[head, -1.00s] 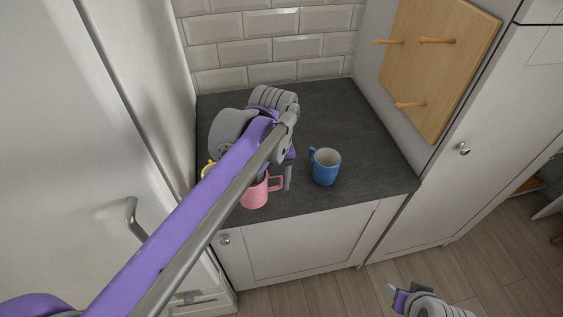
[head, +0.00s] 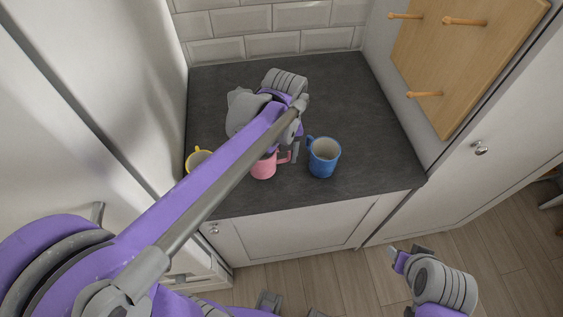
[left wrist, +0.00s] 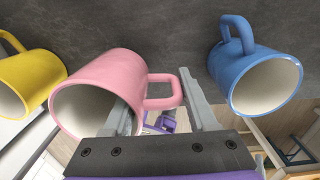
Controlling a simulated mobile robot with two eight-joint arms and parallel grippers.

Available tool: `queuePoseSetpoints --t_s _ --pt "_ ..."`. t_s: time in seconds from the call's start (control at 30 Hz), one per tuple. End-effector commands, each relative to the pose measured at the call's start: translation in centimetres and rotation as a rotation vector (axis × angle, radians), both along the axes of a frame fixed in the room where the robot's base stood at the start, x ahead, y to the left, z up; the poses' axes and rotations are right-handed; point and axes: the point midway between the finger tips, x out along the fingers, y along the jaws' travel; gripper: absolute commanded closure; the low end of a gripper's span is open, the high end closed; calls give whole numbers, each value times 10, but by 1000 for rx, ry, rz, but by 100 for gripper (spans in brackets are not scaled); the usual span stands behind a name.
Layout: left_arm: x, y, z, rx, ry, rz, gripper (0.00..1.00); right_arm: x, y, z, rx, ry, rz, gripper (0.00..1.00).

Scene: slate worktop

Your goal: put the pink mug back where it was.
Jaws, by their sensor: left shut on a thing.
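The pink mug (head: 264,168) is on or just above the dark worktop, between the yellow and blue mugs; I cannot tell whether its base touches. My left gripper (left wrist: 160,105) is shut on the pink mug, which also shows in the left wrist view (left wrist: 98,80). One finger reaches inside the mug's mouth and the other is outside, past the handle. In the head view my left arm hides part of the mug. My right gripper (head: 407,252) is at the lower right, over the floor, away from the mugs; its jaw opening is unclear.
A blue mug (head: 322,160) stands to the right, close to my left fingers. A yellow mug (head: 198,160) is at the left, partly hidden by my arm. The worktop (head: 345,95) is clear behind. A wooden peg board (head: 455,60) with empty pegs hangs at right.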

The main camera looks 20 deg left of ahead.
Motion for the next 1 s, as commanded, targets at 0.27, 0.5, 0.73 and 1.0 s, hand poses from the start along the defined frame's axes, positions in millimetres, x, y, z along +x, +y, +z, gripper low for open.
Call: queuePoseSetpoints --t_s 0.27,0.5,0.73,1.0 --pt "0 0 -33 0 0 0 100 -1 0 -3 0 2 0 50" --pt "0 0 -33 0 0 0 100 -1 0 -3 0 2 0 50" --pt "0 0 -36 0 0 0 24 -2 0 -6 0 4 0 50" --pt "0 0 -36 0 0 0 12 -2 0 -6 0 4 0 50"
